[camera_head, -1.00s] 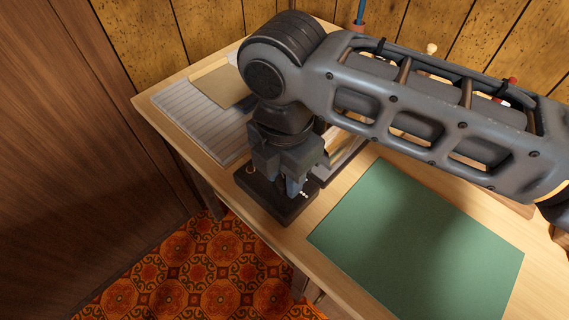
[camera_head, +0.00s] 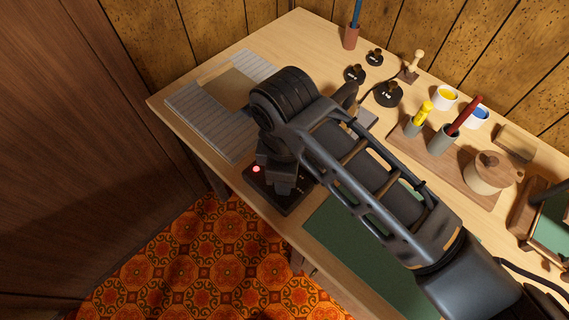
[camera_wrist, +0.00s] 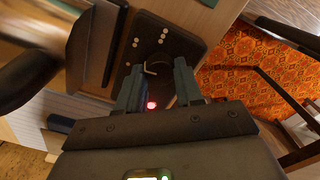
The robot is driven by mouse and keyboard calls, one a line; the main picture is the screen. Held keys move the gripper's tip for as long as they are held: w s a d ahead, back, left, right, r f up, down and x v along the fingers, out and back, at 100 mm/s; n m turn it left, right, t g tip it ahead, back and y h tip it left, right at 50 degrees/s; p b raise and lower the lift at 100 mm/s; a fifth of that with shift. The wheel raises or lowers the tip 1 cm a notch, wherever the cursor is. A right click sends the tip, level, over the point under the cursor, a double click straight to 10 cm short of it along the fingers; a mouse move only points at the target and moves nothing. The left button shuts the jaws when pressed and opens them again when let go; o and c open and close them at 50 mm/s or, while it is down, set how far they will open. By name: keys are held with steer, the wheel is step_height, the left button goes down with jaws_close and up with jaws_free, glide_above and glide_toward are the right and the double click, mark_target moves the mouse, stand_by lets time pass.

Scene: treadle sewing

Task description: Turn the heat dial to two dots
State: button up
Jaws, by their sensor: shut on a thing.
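The heat dial (camera_wrist: 157,68) sits on a black control box (camera_wrist: 190,47) and shows between my fingers in the wrist view. My gripper (camera_wrist: 157,84) points down and is shut on the dial, a finger on each side. Small pale dot marks lie on the box around the dial; which mark the dial points at I cannot tell. A red lamp (camera_wrist: 151,105) glows on the box. In the head view the box (camera_head: 291,207) stands at the table's front edge, its lamp (camera_head: 256,169) lit; my gripper (camera_head: 280,188) hides the dial there.
A green mat (camera_head: 335,235) lies right of the box, partly under my arm. A grey ribbed pad (camera_head: 190,100) lies at the back left. Black weights (camera_head: 388,93), paint cups (camera_head: 445,98) and a wooden rack (camera_head: 463,182) stand behind my arm. A wooden panel rises at left.

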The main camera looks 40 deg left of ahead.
steer(key=m+p, duration=0.3)
steer(key=shift+r+m, duration=0.2)
steer(key=shift+m, duration=0.1)
steer(key=shift+f+m+p, duration=0.15)
steer(key=shift+m+p, duration=1.1)
steer(key=shift+m, duration=0.05)
steer(key=o, duration=1)
steer(key=shift+o, duration=0.2)
step_height(320, 180, up, 8)
steer(key=shift+f+b, duration=0.15)
steer(key=shift+b, duration=0.15)
